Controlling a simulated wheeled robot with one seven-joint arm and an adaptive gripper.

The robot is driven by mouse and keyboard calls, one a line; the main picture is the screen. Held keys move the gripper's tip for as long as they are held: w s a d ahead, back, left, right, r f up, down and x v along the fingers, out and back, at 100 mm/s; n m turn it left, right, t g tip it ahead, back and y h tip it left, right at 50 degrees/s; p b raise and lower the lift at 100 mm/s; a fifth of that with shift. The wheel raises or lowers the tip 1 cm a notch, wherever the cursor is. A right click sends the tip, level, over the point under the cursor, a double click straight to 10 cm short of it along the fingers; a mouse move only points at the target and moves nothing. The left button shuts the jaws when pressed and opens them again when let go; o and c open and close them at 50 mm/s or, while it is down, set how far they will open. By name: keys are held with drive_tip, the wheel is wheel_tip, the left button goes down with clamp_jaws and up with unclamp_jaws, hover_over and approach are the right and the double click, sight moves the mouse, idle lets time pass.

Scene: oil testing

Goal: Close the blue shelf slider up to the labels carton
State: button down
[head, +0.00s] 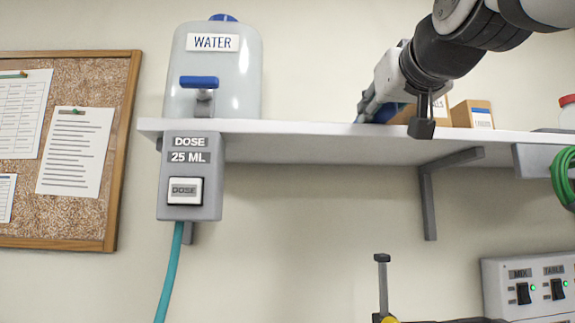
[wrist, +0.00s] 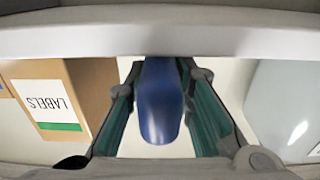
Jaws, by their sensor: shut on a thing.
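The blue slider (wrist: 160,105) stands upright between the two fingers of my gripper (wrist: 160,82) in the wrist view, and the gripper is shut on it. In the head view my gripper (head: 368,107) is at the shelf's front edge, with a bit of the blue slider (head: 386,112) showing beside it. The brown labels carton (wrist: 92,90) is left of the slider in the wrist view, with one finger between them. I cannot tell whether that finger touches the carton. The labels carton (head: 404,116) is partly hidden behind my arm in the head view.
The white shelf (head: 300,129) carries a water tank (head: 218,90) at its left, also at the right of the wrist view (wrist: 285,105). A second carton (head: 472,114) stands right of the labels carton. Shelf between tank and gripper is clear. A green coil (head: 563,180) hangs at right.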

drive_tip(key=c, duration=1.4)
unclamp_jaws()
drive_tip(key=s, duration=1.2)
drive_tip(key=shift+c, duration=0.3)
